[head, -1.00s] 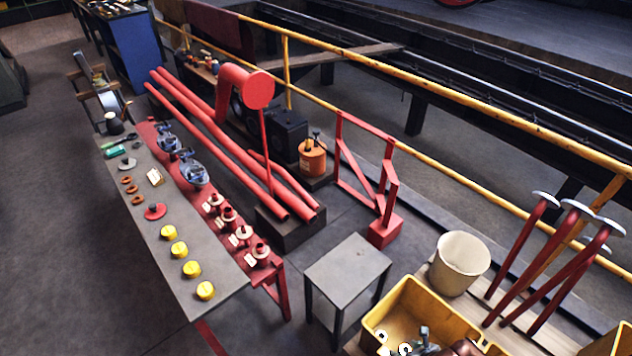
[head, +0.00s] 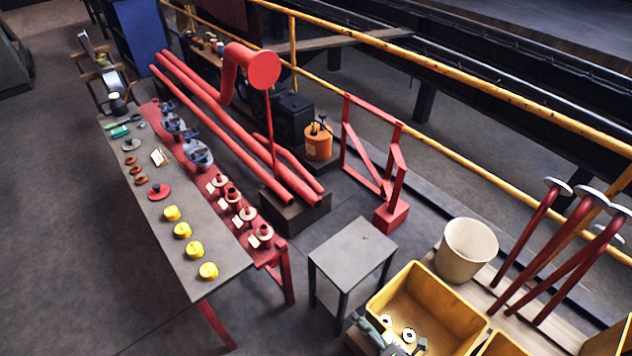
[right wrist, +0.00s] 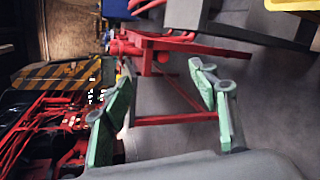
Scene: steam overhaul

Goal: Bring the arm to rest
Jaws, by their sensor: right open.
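My right gripper shows in the right wrist view (right wrist: 165,105) with its two green-padded fingers spread wide apart and nothing between them. In the head view part of my right gripper (head: 380,338) shows at the bottom edge, by the near left corner of a yellow bin (head: 462,318); its fingertips are hard to make out there. Beyond the fingers in the wrist view are red frame legs and grey floor. My left gripper is not in view.
A small grey stand (head: 352,250) is left of the bin, its top bare. A long workbench (head: 165,225) holds yellow caps, rings and red-based fittings. A cream bucket (head: 466,250) and red-handled hammers stand right. A yellow railing (head: 450,158) runs behind. Floor at left is clear.

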